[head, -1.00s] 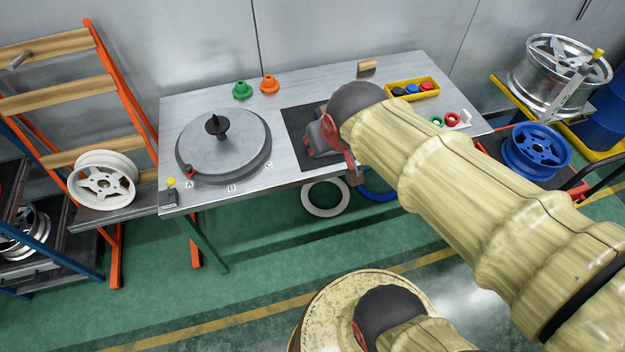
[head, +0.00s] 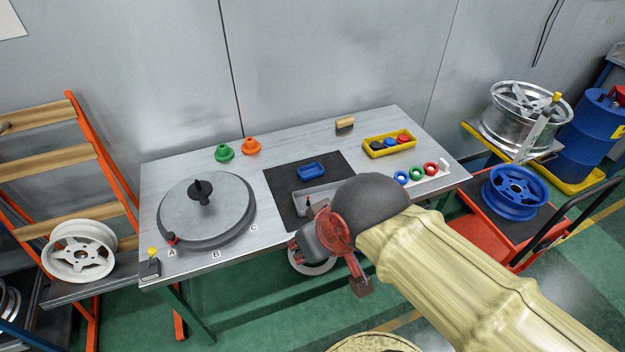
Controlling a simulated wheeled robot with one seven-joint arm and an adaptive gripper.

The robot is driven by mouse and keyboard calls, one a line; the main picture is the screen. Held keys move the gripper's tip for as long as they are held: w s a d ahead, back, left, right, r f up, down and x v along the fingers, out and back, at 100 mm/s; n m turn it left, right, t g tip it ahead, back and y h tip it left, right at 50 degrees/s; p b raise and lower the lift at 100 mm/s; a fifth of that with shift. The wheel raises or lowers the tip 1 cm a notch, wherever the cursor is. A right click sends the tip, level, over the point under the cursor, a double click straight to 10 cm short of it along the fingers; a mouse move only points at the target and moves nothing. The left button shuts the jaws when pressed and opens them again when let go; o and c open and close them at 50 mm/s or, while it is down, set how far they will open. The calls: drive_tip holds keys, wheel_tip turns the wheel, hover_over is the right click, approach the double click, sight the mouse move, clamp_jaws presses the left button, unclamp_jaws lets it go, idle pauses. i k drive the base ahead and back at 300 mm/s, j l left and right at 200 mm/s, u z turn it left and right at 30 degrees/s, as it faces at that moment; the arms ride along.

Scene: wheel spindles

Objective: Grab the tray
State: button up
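My gripper (head: 302,243) is at the table's front edge, in front of the mat and apart from both trays. Its fingers are partly hidden by its own body, so I cannot tell how far they are open. A grey shape just behind it on the mat is partly covered.
A round turntable with a black spindle (head: 201,192) fills the table's left. Coloured rings (head: 416,174) lie at the right. A wooden-handled block (head: 344,126) is at the back edge.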

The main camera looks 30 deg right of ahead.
sight(318, 193)
drive_tip(key=z, duration=0.8)
